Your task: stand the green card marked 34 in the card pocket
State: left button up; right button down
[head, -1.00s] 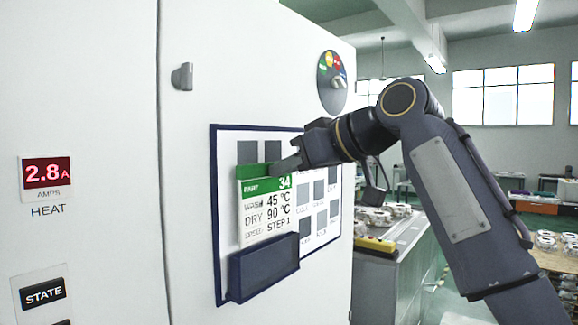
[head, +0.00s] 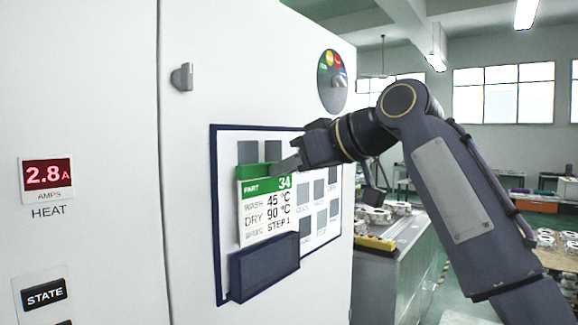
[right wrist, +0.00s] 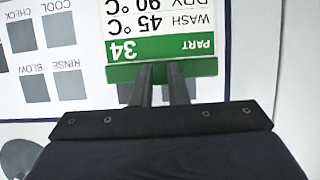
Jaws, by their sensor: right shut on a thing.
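The green and white card marked 34 (head: 265,207) is upright in front of the board on the white cabinet. Its lower edge is at the dark blue card pocket (head: 264,268); I cannot tell whether that edge is inside the pocket or just in front of or above it. My right gripper (head: 284,166) is shut on the card's green top edge. In the right wrist view the card (right wrist: 160,45) appears upside down, with the fingers of the right gripper (right wrist: 160,72) on its green band. The pocket is out of that view. My left gripper is not in view.
The blue-framed board (head: 217,200) carries several grey squares beside the card. A round coloured dial (head: 332,82) is above it to the right. A metal bench (head: 395,262) with castings stands to the right.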

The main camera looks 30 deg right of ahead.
jog(key=b, duration=0.7)
send_near(270, 220)
jog(key=shift+x, duration=2.65)
jog(key=c, duration=1.3)
grip_release()
jog(key=shift+c, duration=0.2)
jog(key=shift+s, duration=0.1)
jog(key=v, duration=0.7)
jog(key=shift+s+d+r+p, duration=0.15)
jog(key=shift+s+r+p, duration=0.1)
jog(key=shift+p, duration=0.1)
jog(key=shift+f, duration=0.1)
jog(key=s+a+f+m+g, duration=0.2)
jog(key=s+f, duration=0.3)
jog(key=f, duration=1.1)
jog(key=s+a+f+m+g, duration=0.2)
jog(key=s+a+f, duration=0.3)
jog(key=f, duration=1.1)
jog(key=s+a+f+m+g+h, duration=0.1)
jog(key=s+f, duration=0.4)
jog(key=f, duration=1.1)
jog(key=shift+a+m+g, duration=0.6)
jog(key=shift+a+g, duration=0.4)
jog(key=shift+a, duration=0.15)
